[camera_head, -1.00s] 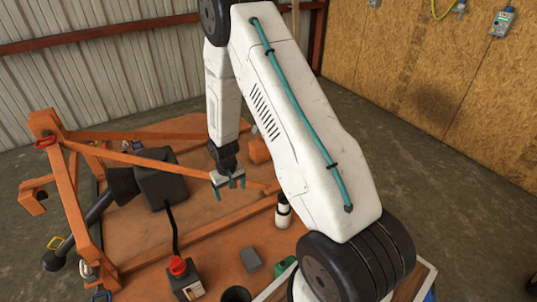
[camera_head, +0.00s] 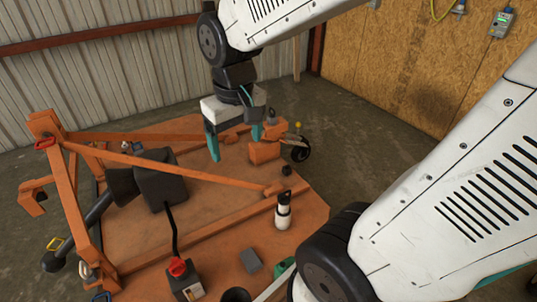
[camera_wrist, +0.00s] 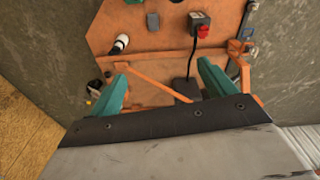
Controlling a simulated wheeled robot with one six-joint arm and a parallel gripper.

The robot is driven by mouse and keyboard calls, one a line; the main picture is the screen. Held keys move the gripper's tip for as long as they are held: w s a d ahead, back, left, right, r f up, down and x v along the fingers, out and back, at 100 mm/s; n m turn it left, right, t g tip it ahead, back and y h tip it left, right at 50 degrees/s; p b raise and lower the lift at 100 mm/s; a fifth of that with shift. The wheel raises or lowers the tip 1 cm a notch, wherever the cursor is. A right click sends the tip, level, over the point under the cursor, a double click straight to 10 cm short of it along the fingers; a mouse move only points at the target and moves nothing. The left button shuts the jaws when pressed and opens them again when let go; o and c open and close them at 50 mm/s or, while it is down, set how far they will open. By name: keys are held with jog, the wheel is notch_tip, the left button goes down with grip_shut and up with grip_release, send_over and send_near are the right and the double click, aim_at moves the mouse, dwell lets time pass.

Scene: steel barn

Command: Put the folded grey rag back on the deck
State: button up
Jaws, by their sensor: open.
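A small flat grey block (camera_head: 250,260), which looks like the folded rag, lies on the orange deck (camera_head: 225,225) near its front edge. It also shows near the top of the wrist view as a small grey patch (camera_wrist: 153,22). My gripper (camera_head: 235,146) is open and empty, with its teal fingers well apart. It hangs above the far part of the deck, well away from the grey block. In the wrist view my gripper (camera_wrist: 163,82) has nothing between its fingers except the deck below.
A white bottle with a black cap (camera_head: 283,211) stands right of the block. A box with a red knob (camera_head: 184,277) stands left of it. A green item (camera_head: 284,268) lies beside it. Orange frame bars (camera_head: 170,168) and a dark grey box (camera_head: 161,180) rise from the deck.

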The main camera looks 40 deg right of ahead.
jog(key=s+a+r, duration=0.1)
jog(key=s+r, duration=0.2)
jog(key=s, duration=0.8)
jog(key=shift+s+a+r+n, duration=0.2)
jog(key=shift+s+a+n, duration=0.05)
jog(key=shift+a+n, duration=0.1)
dwell(0.5)
